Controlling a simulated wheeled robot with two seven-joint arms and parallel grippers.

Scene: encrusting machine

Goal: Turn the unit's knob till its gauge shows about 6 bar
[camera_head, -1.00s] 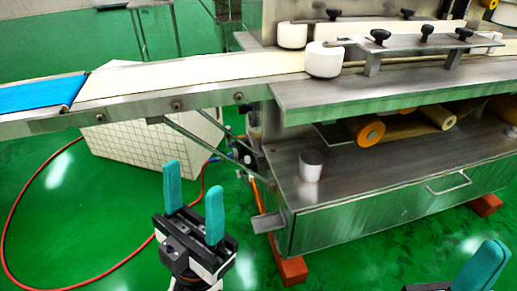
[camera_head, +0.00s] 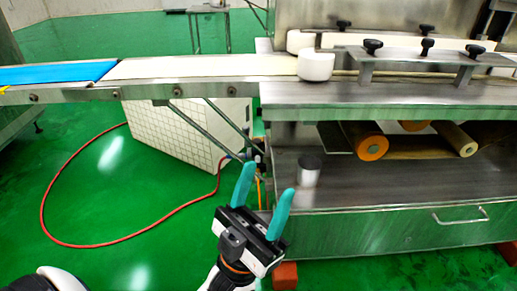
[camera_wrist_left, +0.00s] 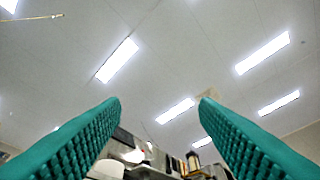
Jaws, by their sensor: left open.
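My left gripper (camera_head: 267,180) is open and empty, its teal fingers pointing up in front of the machine's left end. The small dark air unit (camera_head: 254,152) sits just beyond its left fingertip, under the conveyor, where the red hose (camera_head: 184,205) ends. The unit is partly hidden and too small for me to make out its knob or read its gauge. In the left wrist view the open fingers (camera_wrist_left: 160,103) frame the ceiling and part of the machine, with nothing between them. My right gripper is out of view.
The conveyor (camera_head: 180,88) runs left from the steel machine (camera_head: 390,235). A white gridded box (camera_head: 190,133) stands under it. A white-topped cylinder (camera_head: 309,170) stands on the machine's lower shelf, close to the gripper. The green floor at left is open apart from the hose.

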